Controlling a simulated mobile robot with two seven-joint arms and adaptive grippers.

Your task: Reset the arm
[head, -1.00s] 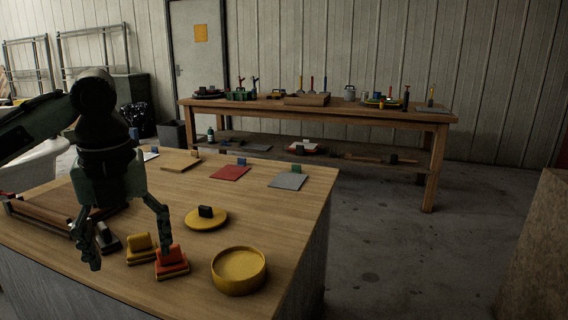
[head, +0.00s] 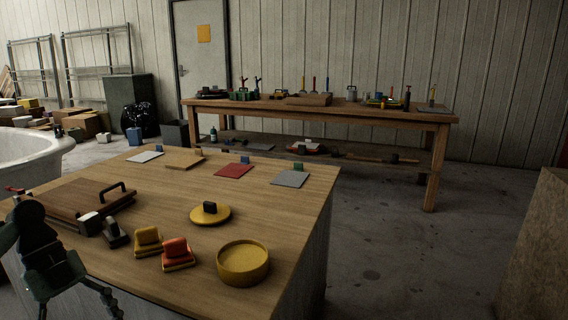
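My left gripper (head: 82,304) is at the lower left in the head view, beside the near edge of the wooden worktable (head: 160,205). Its fingers are spread apart with nothing seen between them, though the tips are partly cut off by the frame's bottom edge. My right gripper is not in the picture. On the table near the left gripper are a dark block with a handle (head: 116,234), a yellow block (head: 147,241) and an orange block (head: 177,254). The gripper is apart from all of them.
A yellow bowl (head: 243,264) and a yellow disc (head: 222,215) stand on the table's right side. A wooden board with a handle (head: 75,205) lies at the left. A red sheet (head: 233,170) and a grey sheet (head: 290,179) lie further back. A long workbench (head: 330,110) holds tools.

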